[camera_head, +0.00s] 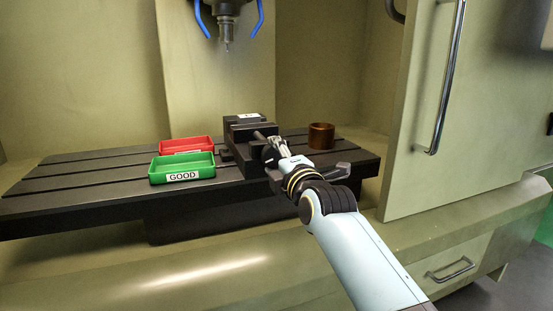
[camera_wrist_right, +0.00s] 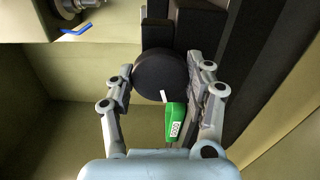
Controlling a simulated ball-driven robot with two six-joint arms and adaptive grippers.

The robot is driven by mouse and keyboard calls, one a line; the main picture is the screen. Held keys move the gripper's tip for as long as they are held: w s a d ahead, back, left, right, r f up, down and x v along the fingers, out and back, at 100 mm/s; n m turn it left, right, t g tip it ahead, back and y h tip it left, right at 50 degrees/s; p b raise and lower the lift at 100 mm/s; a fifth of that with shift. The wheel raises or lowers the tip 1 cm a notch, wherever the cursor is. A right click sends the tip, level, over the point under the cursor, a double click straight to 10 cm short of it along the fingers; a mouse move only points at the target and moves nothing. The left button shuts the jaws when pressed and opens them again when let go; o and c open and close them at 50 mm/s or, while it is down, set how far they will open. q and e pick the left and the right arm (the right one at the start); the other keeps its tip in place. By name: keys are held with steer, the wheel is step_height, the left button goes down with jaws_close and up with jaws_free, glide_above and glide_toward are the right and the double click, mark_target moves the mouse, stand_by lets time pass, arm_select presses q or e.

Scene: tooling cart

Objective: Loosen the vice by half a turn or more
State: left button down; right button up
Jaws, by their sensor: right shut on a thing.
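The dark vice (camera_head: 238,134) stands on the slotted machine table (camera_head: 95,180). My right gripper (camera_head: 275,143) is at the vice's near end. In the right wrist view, a dark round knob (camera_wrist_right: 158,76) at the end of the vice sits between the two fingers of the right gripper (camera_wrist_right: 160,82). The gripper is shut on this knob, with one finger on each side. My gripper and wrist hide part of the vice's near end in the head view. My left gripper is not in view.
A green tray (camera_head: 154,179) marked GOOD and a red tray (camera_head: 187,142) stand left of the vice. A brown cylinder (camera_head: 321,136) stands to its right. The spindle (camera_head: 226,32) hangs above. An open door (camera_head: 410,130) stands at right. The table's left end is clear.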

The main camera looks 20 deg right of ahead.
steer(key=n, duration=1.2)
steer(key=shift+f, duration=0.1)
steer(key=r+n+p, duration=0.1)
steer(key=n+p, duration=0.1)
steer(key=p, duration=0.5)
steer(key=shift+f+n+p, duration=0.3)
steer(key=shift+f+n, duration=0.2)
steer(key=shift+n, duration=0.2)
steer(key=shift+b, duration=0.3)
steer(key=o, duration=1.2)
steer(key=shift+r, duration=0.1)
